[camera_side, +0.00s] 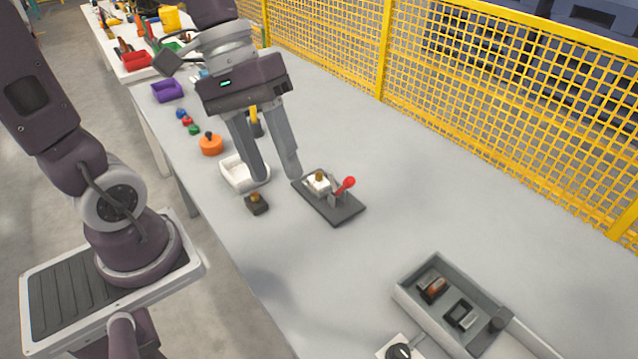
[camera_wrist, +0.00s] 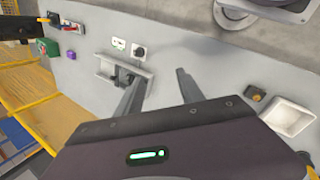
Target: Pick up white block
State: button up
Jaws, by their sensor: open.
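A small white block (camera_side: 313,186) with a brass-coloured round top sits on a dark plate (camera_side: 337,213), beside a red-knobbed lever (camera_side: 347,183). My gripper (camera_side: 279,179) is open and empty, pointing down just left of the dark plate in the side view. The fingers stand apart from the block. In the wrist view my open fingers (camera_wrist: 158,76) have bare table between them. I cannot make out the white block or its plate in the wrist view.
A white tray (camera_side: 232,176) and a small dark block with a brass top (camera_side: 256,205) lie close left of my gripper. An orange round part (camera_side: 210,146) and purple bin (camera_side: 166,91) are farther back. A grey tray (camera_side: 405,290) stands front right. Yellow fencing (camera_side: 480,90) lines the far side.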

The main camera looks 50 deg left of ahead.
jog(key=w+a+f+n+t+h, duration=0.1)
jog(key=w+f+n+h, duration=0.1)
jog(key=w+n+h, duration=0.15)
jog(key=w+a+f+n+h, duration=0.2)
jog(key=w+n, duration=0.1)
jog(key=w, duration=0.2)
jog(key=n+t+y, duration=0.4)
jog(key=n+t, duration=0.6)
jog(key=n, duration=0.8)
send_near(317, 174)
jog(key=shift+w+d+f+h, duration=0.25)
jog(key=shift+w+f, duration=0.5)
jog(key=shift+f, duration=0.2)
jog(key=x, duration=0.6)
jog(key=shift+w+d+r, duration=0.15)
jog(key=shift+w+r, duration=0.15)
jog(key=shift+r, duration=0.05)
jog(key=shift+w+d+f, duration=0.1)
jog(key=shift+w+d, duration=0.05)
jog(key=shift+w, duration=0.05)
grip_shut()
